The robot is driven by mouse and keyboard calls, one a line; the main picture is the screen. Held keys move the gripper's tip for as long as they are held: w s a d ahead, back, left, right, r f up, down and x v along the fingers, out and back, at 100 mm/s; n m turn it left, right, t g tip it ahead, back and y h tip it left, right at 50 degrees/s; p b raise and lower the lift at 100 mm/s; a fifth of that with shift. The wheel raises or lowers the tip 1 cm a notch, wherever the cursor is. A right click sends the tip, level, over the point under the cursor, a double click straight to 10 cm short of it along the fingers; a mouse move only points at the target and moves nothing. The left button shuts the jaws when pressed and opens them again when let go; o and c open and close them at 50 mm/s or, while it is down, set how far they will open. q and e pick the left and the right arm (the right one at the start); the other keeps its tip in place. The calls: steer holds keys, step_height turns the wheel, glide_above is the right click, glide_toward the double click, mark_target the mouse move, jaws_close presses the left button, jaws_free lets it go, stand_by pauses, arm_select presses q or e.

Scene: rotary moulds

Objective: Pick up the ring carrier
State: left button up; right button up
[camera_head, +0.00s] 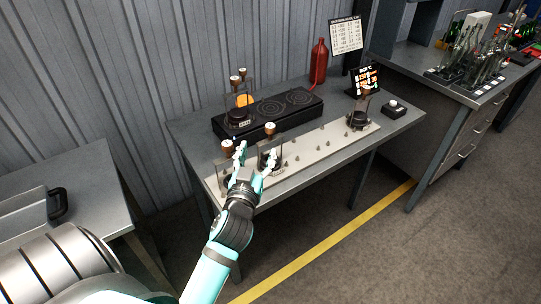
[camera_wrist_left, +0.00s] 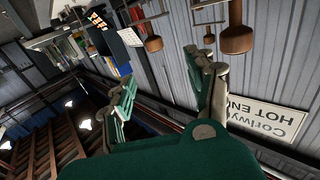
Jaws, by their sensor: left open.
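Several clear upright carriers with brown wooden knobs stand on the work table; I cannot tell which one is the ring carrier. One carrier (camera_head: 271,155) is on the pale strip just right of my left gripper (camera_head: 254,160). A brown knob (camera_head: 227,145) of another shows just left of the fingers, its lower part partly hidden. My left gripper is open, its fingers spread at the front left of the strip, with nothing seen between them. The left wrist view shows its green fingers (camera_wrist_left: 166,78) apart, with brown knobs (camera_wrist_left: 236,39) beyond. My right gripper is not in view.
A black hotplate unit (camera_head: 268,113) sits behind the strip with another carrier on it. A carrier (camera_head: 361,112) stands at the strip's right end. A red bottle (camera_head: 319,64), a small display (camera_head: 367,81) and a button box (camera_head: 394,109) stand behind and right. Small pegs line the strip.

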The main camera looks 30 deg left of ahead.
mark_target(270, 127)
arm_select(q)
steer(key=p+x, duration=0.1)
steer(key=x, duration=0.3)
steer(key=p+x, duration=0.1)
steer(key=x, duration=0.3)
steer(key=p+x, duration=0.1)
steer(key=x, duration=0.3)
steer(key=shift+w+d, duration=0.15)
steer(key=shift+d, duration=0.2)
steer(key=shift+w+a+f, duration=0.1)
steer(key=shift+w+a, duration=0.15)
steer(key=shift+w, duration=0.25)
steer(key=shift+s, duration=0.1)
steer(key=c, duration=0.4)
jaws_close()
